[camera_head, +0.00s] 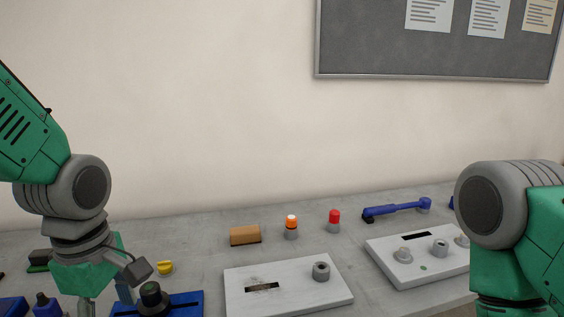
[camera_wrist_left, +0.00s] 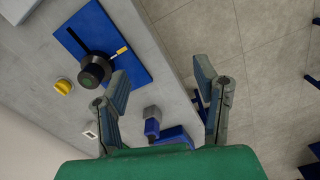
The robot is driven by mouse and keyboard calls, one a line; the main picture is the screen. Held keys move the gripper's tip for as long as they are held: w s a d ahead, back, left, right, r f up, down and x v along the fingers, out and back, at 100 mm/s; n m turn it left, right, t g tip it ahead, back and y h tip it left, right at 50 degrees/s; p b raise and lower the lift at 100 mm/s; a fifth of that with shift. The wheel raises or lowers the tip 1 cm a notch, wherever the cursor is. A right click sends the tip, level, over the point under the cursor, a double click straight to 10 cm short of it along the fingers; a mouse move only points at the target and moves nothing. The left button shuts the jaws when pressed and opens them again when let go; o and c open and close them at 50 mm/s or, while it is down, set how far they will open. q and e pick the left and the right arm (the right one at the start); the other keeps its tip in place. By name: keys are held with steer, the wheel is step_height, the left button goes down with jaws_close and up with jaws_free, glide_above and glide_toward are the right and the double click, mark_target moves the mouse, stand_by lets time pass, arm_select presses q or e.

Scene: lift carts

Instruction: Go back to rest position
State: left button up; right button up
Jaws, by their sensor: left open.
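My left gripper (camera_head: 104,304) hangs fingers-down over the left part of the grey table in the head view, its lower end cut off by the frame. In the left wrist view my left gripper (camera_wrist_left: 160,68) has its two fingers spread wide with nothing between them. A blue plate (camera_head: 188,302) with a dark round knob (camera_head: 151,297) lies just right of the gripper; in the wrist view the knob (camera_wrist_left: 95,68) is beside the left finger, and contact cannot be told. My right arm shows at the right edge; its gripper is out of view.
White panels, one in the middle (camera_head: 240,290) and one at right (camera_head: 395,270), lie on the grey table. Behind are a brown block (camera_head: 245,235), an orange button (camera_head: 291,228), a red button (camera_head: 334,218) and a blue lever (camera_head: 397,209). A yellow knob (camera_head: 165,267) is near the left gripper.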

arm_select(q)
steer(key=s+a+f+m, duration=0.1)
steer(key=s+f+m, duration=0.4)
steer(key=f, duration=0.5)
steer(key=s+a+f+m, duration=0.1)
steer(key=s+f+m, duration=0.5)
steer(key=f, duration=0.5)
steer(key=s+a+f+m, duration=0.1)
steer(key=s+f+m, duration=0.4)
steer(key=f, duration=0.5)
steer(key=shift+s+a+f+m+b, duration=0.3)
steer(key=shift+m+b, duration=0.1)
steer(key=shift+m, duration=0.6)
steer(key=shift+w+a, duration=0.1)
steer(key=shift+a, duration=0.05)
